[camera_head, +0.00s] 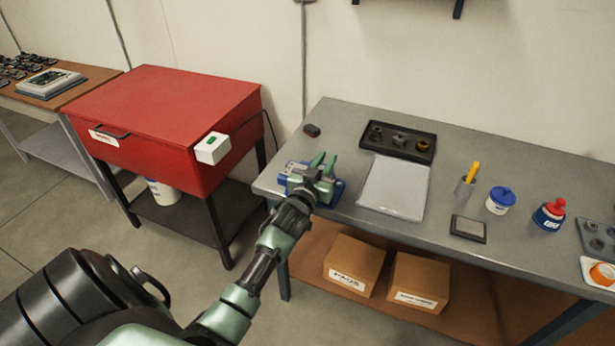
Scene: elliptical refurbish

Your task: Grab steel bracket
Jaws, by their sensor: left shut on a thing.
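My left gripper (324,164) is over the left end of the grey workbench (462,165), with its green fingers pointing away from me. It is shut on a small grey piece that looks like the steel bracket; the fingers and wrist hide most of it. A blue vise (339,188) is right under and around the gripper, with part of its body hidden by it. I cannot tell whether the bracket still touches the vise. My right gripper is not in view.
A black tray (425,156) with several parts and a pale mat (392,190) lie right of the vise. A red cabinet (165,115) stands left.

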